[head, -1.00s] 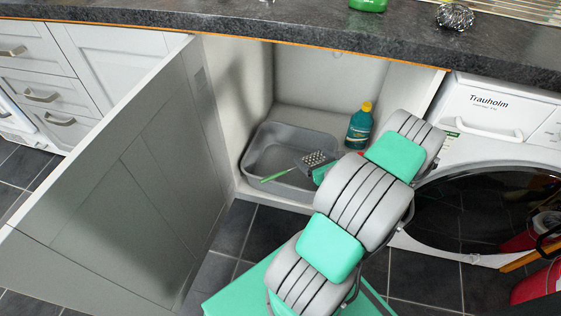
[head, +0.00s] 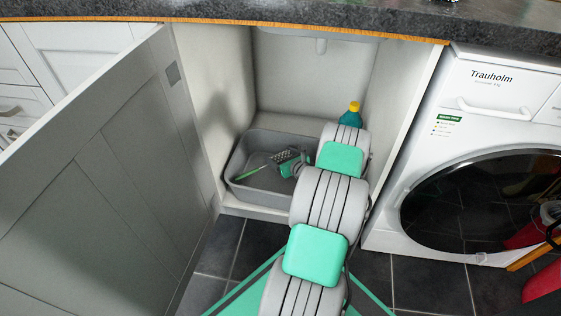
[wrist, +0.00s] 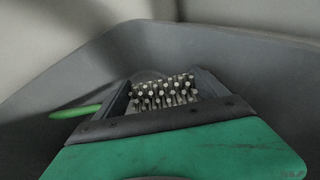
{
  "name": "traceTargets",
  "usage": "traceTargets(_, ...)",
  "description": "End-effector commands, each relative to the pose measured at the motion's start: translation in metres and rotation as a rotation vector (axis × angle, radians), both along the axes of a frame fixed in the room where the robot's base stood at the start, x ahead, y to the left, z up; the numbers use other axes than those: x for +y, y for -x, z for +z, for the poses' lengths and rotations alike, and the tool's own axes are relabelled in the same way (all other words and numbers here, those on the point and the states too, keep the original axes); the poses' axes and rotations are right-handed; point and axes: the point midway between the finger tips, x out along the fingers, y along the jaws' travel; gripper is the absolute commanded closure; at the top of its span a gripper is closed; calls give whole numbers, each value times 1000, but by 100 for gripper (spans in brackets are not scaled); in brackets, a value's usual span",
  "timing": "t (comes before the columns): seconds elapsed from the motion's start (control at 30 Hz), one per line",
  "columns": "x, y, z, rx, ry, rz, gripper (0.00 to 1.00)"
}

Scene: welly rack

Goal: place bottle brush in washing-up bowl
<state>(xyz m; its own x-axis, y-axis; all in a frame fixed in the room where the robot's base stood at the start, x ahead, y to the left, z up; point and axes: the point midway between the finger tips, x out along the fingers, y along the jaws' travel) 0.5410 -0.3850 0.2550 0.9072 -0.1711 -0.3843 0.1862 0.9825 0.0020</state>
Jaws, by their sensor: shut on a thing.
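The bottle brush shows as a thin green handle (head: 250,173) sticking out to the left of my gripper (head: 284,156). My gripper is shut on the brush, whose other end is mostly hidden by the jaws. In the wrist view the green handle (wrist: 75,112) sticks out left of my gripper's studded jaws (wrist: 160,92). The grey washing-up bowl (head: 258,197) stands on the cupboard floor. The gripper and brush are within the bowl's outline, and its walls (wrist: 55,85) rise around them in the wrist view. I cannot tell whether the brush touches the bowl's bottom.
A teal bottle with a yellow cap (head: 351,114) stands behind my arm at the right of the cupboard. The open cupboard door (head: 110,180) is on the left. A washing machine (head: 480,150) is on the right. The worktop (head: 300,14) overhangs the opening.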

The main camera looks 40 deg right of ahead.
Motion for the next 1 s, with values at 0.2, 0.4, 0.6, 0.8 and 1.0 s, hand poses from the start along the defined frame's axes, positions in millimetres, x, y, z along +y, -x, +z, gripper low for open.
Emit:
traceTargets(0.2, -1, 0, -6, -3, 3, 0, 56)
traceTargets(0.4, -1, 0, -11, -1, 2, 1, 56)
traceTargets(0.6, -1, 0, -16, -1, 3, 0, 56)
traceTargets(0.8, 0, 1, -19, 0, 2, 0, 13)
traceTargets(1.0, 0, 1, -21, 1, 0, 0, 0)
